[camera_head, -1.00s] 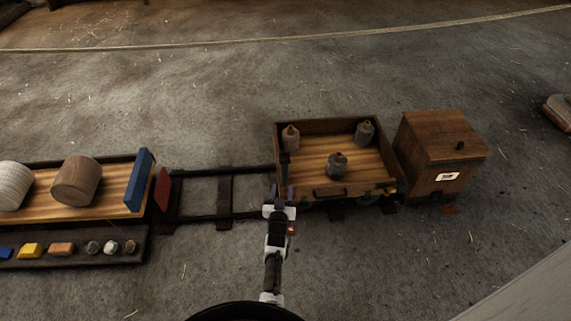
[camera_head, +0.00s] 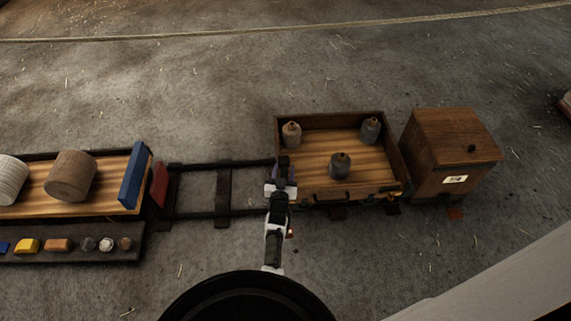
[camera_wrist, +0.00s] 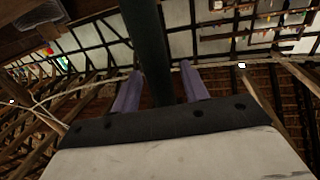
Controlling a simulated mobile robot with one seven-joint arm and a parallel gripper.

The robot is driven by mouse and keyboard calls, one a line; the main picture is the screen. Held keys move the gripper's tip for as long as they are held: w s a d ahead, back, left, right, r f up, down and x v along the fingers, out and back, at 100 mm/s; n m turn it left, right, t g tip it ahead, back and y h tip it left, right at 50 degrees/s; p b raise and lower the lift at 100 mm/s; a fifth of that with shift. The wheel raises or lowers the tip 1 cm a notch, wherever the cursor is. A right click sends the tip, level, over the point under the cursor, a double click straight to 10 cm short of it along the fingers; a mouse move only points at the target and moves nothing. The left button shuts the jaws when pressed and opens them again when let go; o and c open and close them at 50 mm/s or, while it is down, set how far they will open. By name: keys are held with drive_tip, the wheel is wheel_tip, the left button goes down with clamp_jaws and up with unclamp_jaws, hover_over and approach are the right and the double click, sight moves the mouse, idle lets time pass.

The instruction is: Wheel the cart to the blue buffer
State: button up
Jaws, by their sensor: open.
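The wooden cart (camera_head: 338,188) stands on dark rails, its tray holding three small weight-like bottles. The blue buffer (camera_head: 136,175) is an upright blue block at the right end of the long wooden platform, left of the cart. A stretch of bare rail separates them. My gripper (camera_head: 282,175) is at the cart's left end, its purple fingers near a dark upright piece there. In the wrist view, my gripper (camera_wrist: 160,88) has its fingers apart with a dark post (camera_wrist: 148,50) between them. I cannot tell whether they touch it.
A brown wooden box (camera_head: 452,155) stands close to the cart's right end. A red plate (camera_head: 159,185) stands just right of the blue buffer. Several small blocks and knobs sit on a dark ledge (camera_head: 70,254) at front left. The rails (camera_head: 222,192) between look clear.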

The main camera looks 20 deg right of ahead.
drive_tip(key=shift+w+d, duration=0.1)
drive_tip(key=shift+w, duration=0.1)
clamp_jaws()
idle(0.3)
